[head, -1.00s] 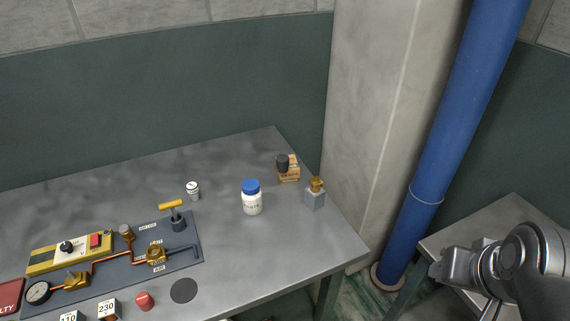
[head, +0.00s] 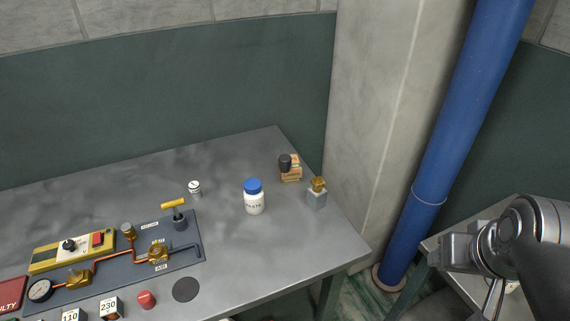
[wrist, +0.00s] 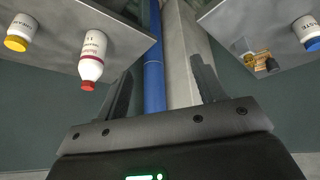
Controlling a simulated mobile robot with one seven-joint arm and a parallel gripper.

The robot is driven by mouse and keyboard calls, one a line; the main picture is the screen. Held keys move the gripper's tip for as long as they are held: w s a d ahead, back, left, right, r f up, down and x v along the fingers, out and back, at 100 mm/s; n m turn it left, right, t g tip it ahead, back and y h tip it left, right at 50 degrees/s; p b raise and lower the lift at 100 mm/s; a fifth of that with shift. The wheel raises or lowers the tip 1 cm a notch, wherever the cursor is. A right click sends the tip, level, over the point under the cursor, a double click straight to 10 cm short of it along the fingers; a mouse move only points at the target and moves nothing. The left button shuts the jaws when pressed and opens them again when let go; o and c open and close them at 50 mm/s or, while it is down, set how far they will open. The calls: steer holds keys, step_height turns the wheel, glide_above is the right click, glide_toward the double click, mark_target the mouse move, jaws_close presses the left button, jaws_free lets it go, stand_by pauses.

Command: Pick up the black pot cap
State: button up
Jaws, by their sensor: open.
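A small black cylinder (head: 285,162), which looks like the black pot cap, sits on or against a small wooden block (head: 292,174) near the far right corner of the grey table (head: 235,262). In the wrist view the black piece (wrist: 271,65) appears small at upper right, beside the wooden block. My gripper (head: 442,256) is at the right of the head view, off the table's right side and well apart from the black piece. In the wrist view its two fingers (wrist: 163,88) are spread with nothing between them.
A blue-lidded white jar (head: 254,198) and a grey block with a brass top (head: 317,193) stand near the black piece. A panel with copper pipes (head: 110,262) lies at left. A blue pipe (head: 440,150) and concrete pillar (head: 375,120) rise behind. A second table (head: 478,225) is at right.

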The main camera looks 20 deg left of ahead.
steer(key=w+a+r+n, duration=0.4)
steer(key=w+a+n, duration=0.2)
steer(key=w+n, duration=0.4)
steer(key=n+g, duration=0.1)
steer(key=n, duration=2.3)
glide_above(284, 158)
steer(key=s, duration=0.4)
step_height(284, 158, down, 13)
steer(key=x, duration=0.4)
steer(key=shift+w+d+f, duration=0.1)
steer(key=shift+d+f, duration=0.1)
steer(key=shift+f, duration=0.15)
steer(key=x, duration=0.5)
steer(key=shift+w+a+f, duration=0.15)
steer(key=shift+w+f, duration=0.1)
steer(key=shift+w, duration=0.15)
